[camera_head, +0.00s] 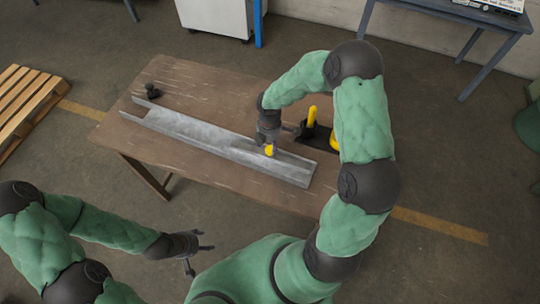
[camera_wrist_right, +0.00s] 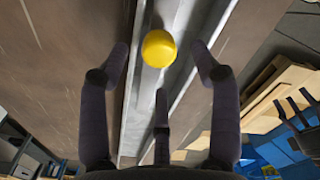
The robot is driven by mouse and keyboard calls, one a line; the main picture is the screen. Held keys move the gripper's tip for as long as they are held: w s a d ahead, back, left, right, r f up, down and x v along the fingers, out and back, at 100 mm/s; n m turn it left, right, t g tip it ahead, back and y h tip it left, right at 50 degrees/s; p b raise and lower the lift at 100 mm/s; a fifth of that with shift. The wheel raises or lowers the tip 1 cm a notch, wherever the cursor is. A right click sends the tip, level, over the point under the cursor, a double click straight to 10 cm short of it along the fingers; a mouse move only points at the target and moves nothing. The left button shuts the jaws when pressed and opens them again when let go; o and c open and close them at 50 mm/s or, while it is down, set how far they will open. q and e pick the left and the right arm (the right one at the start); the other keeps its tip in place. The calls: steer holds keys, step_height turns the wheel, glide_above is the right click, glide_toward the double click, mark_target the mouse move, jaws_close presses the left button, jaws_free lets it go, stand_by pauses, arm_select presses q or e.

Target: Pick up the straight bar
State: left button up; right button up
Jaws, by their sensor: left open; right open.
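A long straight grey metal channel (camera_head: 215,135) lies along the wooden table, open side up. It also shows in the right wrist view (camera_wrist_right: 180,80). A small yellow piece (camera_head: 269,150) is in the channel near its right end; it looks round in the right wrist view (camera_wrist_right: 159,48). My right gripper (camera_head: 276,140) is open just above the channel, its fingers spread around the yellow piece in the wrist view; contact cannot be told. A yellow upright bar (camera_head: 312,116) stands on a dark base behind it. My left gripper (camera_head: 203,248) is open and empty, off the table's front side.
The wooden table (camera_head: 180,80) has a small black part (camera_head: 152,91) at its far left and another yellow piece (camera_head: 334,139) near the dark base (camera_head: 320,136). A pallet (camera_head: 28,98) lies on the floor at left. A blue-grey table stands at back right.

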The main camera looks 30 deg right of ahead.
mark_target(270, 148)
step_height(270, 148, down, 4)
steer(key=shift+d+r, duration=0.1)
steer(key=shift+c, duration=0.2)
jaws_close()
steer(key=shift+r, duration=0.1)
steer(key=shift+w, duration=0.1)
